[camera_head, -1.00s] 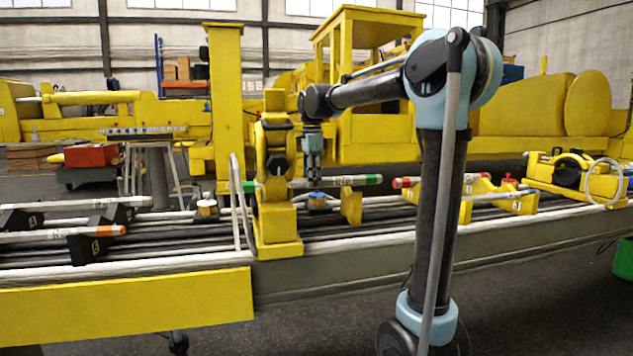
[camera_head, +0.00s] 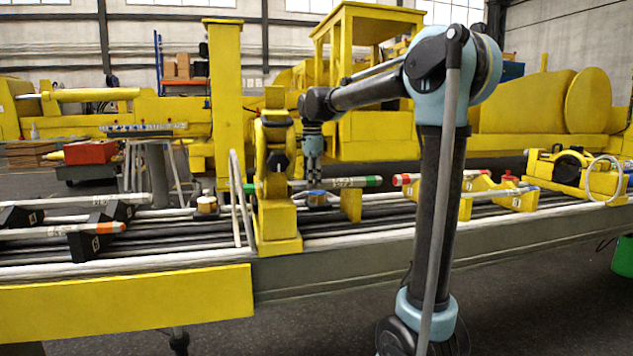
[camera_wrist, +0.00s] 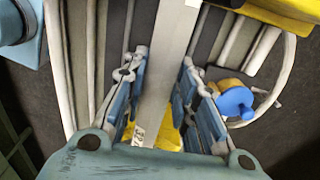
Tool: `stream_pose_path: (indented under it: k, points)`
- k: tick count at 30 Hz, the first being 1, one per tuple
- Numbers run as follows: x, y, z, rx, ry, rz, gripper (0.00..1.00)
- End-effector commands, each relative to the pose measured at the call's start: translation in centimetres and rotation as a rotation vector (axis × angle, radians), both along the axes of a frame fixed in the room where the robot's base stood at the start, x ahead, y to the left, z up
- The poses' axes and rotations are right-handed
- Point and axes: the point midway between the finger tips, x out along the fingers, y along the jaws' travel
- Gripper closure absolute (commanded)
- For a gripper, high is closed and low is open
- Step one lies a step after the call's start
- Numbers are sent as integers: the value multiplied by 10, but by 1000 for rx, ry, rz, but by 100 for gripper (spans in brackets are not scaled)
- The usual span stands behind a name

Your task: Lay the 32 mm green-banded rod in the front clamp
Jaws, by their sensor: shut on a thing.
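The green-banded rod (camera_head: 345,183) lies level across the bed in the head view, with a green band at its right end. Its left part passes behind a yellow clamp stand (camera_head: 275,215), and a green patch shows beyond the stand. Its right part is at a yellow rest (camera_head: 351,205). I cannot tell which fixture is the front clamp. My gripper (camera_head: 314,182) points down at the rod just right of the stand. In the wrist view the pale rod (camera_wrist: 170,65) runs between my two blue-padded fingers (camera_wrist: 160,110), which are shut on it.
An orange-banded rod (camera_head: 75,231) lies on black blocks at left. A red-banded rod (camera_head: 425,179) lies by yellow holders at right. A blue knob (camera_wrist: 235,101) on a yellow base is close beside my right finger. A white looped hose (camera_head: 236,200) stands left of the clamp stand.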

Motion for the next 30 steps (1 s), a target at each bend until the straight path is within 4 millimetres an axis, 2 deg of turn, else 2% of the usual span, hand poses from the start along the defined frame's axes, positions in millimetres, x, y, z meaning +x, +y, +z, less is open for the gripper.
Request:
stream_pose_path:
  k: [25,26,29,30]
  points:
    - [0,0,-15,0,0,0,100]
    - [0,0,-15,0,0,0,72]
    - [0,0,-15,0,0,0,50]
    - [0,0,-15,0,0,0,50]
